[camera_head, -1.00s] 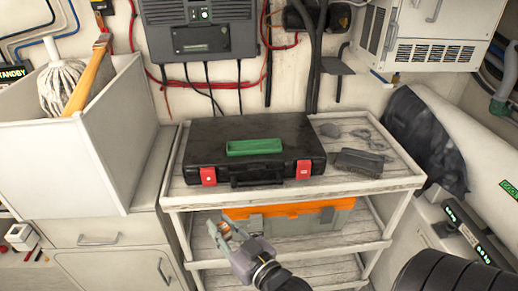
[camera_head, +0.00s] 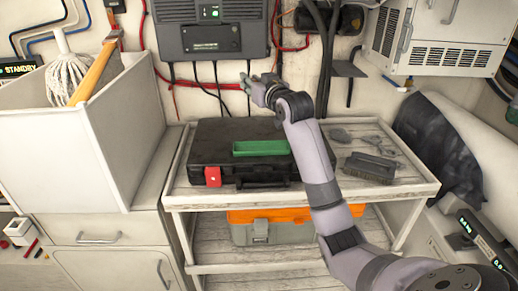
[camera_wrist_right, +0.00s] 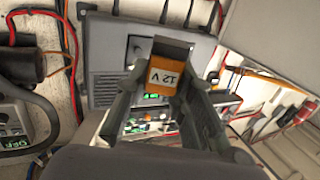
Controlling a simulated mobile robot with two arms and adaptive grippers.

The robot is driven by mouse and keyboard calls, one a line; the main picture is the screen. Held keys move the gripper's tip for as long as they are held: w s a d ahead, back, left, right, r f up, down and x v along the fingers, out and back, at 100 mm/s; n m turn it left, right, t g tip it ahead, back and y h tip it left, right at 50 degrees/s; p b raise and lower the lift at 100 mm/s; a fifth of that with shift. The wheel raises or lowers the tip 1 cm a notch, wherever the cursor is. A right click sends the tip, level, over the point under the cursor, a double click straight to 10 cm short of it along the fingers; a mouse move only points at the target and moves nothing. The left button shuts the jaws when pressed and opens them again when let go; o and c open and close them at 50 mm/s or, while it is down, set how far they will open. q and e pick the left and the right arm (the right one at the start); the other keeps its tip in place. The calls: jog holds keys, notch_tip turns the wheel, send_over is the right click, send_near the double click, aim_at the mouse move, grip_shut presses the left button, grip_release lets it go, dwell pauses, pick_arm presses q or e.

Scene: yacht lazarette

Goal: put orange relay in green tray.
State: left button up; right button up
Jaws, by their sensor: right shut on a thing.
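The orange relay (camera_wrist_right: 163,80), with a white 12 V label, is held between the fingers of my right gripper in the right wrist view. In the head view my right gripper (camera_head: 249,82) is raised above the back of the black case, in front of the wall. The relay cannot be made out there. The green tray (camera_head: 261,148) lies on top of the black case, below and in front of the gripper and apart from it. It looks empty. My left gripper is not in view.
The black case (camera_head: 217,135) rests on the cart's top shelf (camera_head: 403,185), beside a dark brush (camera_head: 370,167). An orange-lidded toolbox (camera_head: 270,232) is on the shelf below. A grey wall unit (camera_head: 209,28) and hanging cables are behind the gripper. My right arm covers the case's right end.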

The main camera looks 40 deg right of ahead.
notch_tip(320, 180, down, 14)
jog(key=shift+f+p, duration=0.1)
jog(key=shift+p, duration=0.65)
jog(key=shift+f, duration=2.65)
jog(key=o, duration=1)
jog(key=s, duration=0.4)
jog(key=s+a, duration=0.1)
jog(key=s, duration=0.3)
jog(key=s+a+b, duration=0.1)
jog(key=s, duration=0.3)
jog(key=shift+r, duration=0.35)
